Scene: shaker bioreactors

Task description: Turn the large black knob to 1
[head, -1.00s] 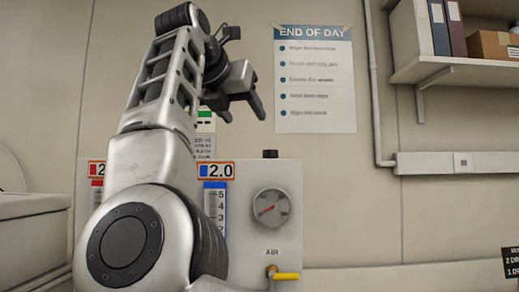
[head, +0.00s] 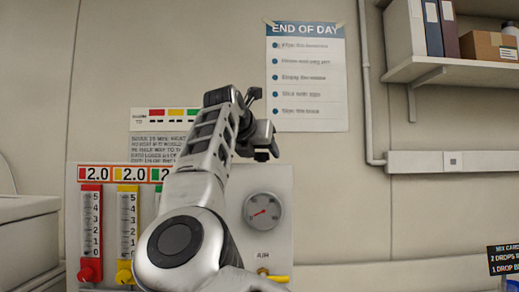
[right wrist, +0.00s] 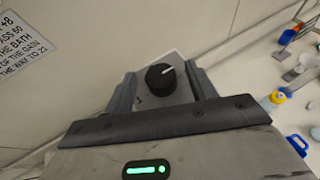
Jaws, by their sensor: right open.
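The large black knob (right wrist: 160,76) shows in the right wrist view on the pale top of the panel, with a white pointer line toward the upper right. A printed 1 (right wrist: 139,99) is beside it at the lower left. My right gripper (right wrist: 162,71) is open, its fingers apart on either side of the knob in that view; contact cannot be told. In the head view my right gripper (head: 262,151) is just above the panel's top edge and hides the knob. My left gripper is not in view.
The panel (head: 280,225) carries a red flowmeter (head: 91,235), a yellow flowmeter (head: 126,235) and a round gauge (head: 263,211). A yellow-handled valve (head: 275,277) is below. A shelf (head: 450,72) is at upper right. Bottles (right wrist: 274,99) stand on the bench.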

